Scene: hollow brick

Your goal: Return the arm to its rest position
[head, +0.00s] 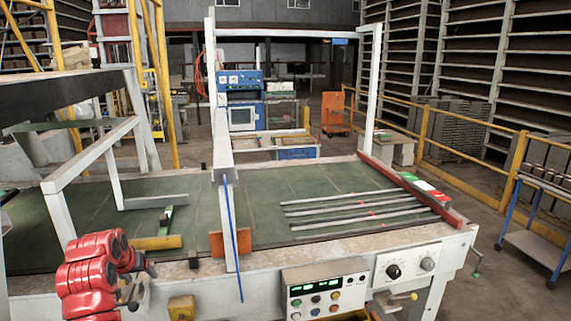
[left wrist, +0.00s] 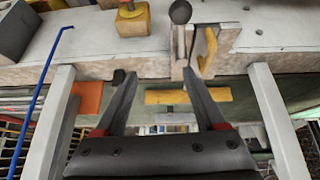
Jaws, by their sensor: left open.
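My left arm (head: 92,275), with red links, comes in at the lower left of the head view, folded low in front of the machine table's near edge. Its dark gripper end (head: 136,282) is small there and partly hidden by the red links. In the left wrist view my left gripper (left wrist: 158,75) has its two dark fingers spread wide apart. Nothing is held between them; a yellow bar (left wrist: 168,97) shows in the gap beyond. My right arm and gripper are not in view.
The long machine table (head: 262,260) has a green bed (head: 265,190) and a white upright frame (head: 222,130). A control panel (head: 324,291) and a yellow box (head: 181,308) are on its front. Metal rods (head: 350,212) lie on the bed. A cart (head: 540,245) stands right, beside open floor.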

